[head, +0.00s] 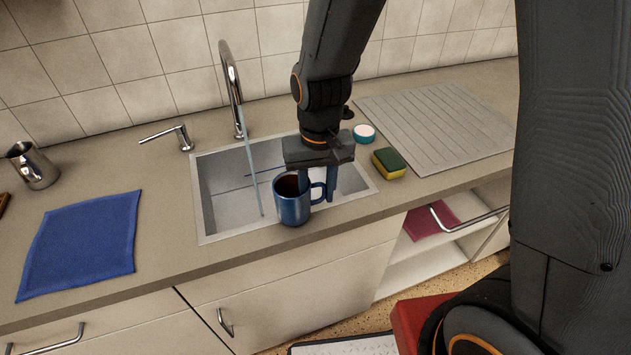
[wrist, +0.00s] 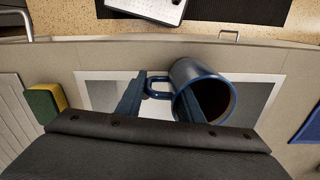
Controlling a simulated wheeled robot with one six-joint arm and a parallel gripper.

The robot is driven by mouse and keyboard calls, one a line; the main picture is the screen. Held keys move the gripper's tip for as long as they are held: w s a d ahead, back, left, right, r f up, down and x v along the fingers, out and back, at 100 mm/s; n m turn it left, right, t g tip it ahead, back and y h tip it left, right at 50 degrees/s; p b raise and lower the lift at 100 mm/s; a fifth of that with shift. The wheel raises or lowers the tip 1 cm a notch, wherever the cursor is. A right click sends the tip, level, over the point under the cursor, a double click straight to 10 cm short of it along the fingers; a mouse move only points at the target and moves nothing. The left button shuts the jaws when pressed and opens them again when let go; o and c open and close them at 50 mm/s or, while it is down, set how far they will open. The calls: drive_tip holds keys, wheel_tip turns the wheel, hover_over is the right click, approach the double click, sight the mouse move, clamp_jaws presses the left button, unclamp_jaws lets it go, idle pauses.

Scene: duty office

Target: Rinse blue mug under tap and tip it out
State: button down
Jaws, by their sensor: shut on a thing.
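The blue mug (head: 293,203) is held upright over the front right part of the sink (head: 207,218), with dark brown contents or a dark inside showing. In the wrist view the mug (wrist: 190,77) shows beside the fingers of my gripper (wrist: 140,92). The tap (head: 233,88) curves over the back of the sink. A thin stream of water (head: 249,165) runs from it into the basin, left of the mug and apart from it.
A green and yellow sponge (head: 389,163) and a small white and teal round item (head: 364,133) lie right of the sink, before a ribbed drainboard (head: 435,120). A blue cloth (head: 83,245) and a metal jug (head: 33,166) are at left. A lower cupboard stands open at right.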

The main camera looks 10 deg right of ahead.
drive_tip(key=w+a+f+b, duration=0.1)
drive_tip(key=w+a+b, duration=0.1)
drive_tip(key=w+a, duration=0.3)
drive_tip(key=w+a+f+b, duration=0.1)
drive_tip(key=w+a+b, duration=0.2)
drive_tip(key=w, duration=0.6)
drive_tip(key=shift+a, duration=0.9)
idle(1.5)
drive_tip(key=shift+w, duration=0.1)
drive_tip(key=w+d+p, duration=0.1)
drive_tip(key=d, duration=0.7)
drive_tip(key=shift+d, duration=0.25)
idle(0.5)
drive_tip(key=shift+w, duration=0.1)
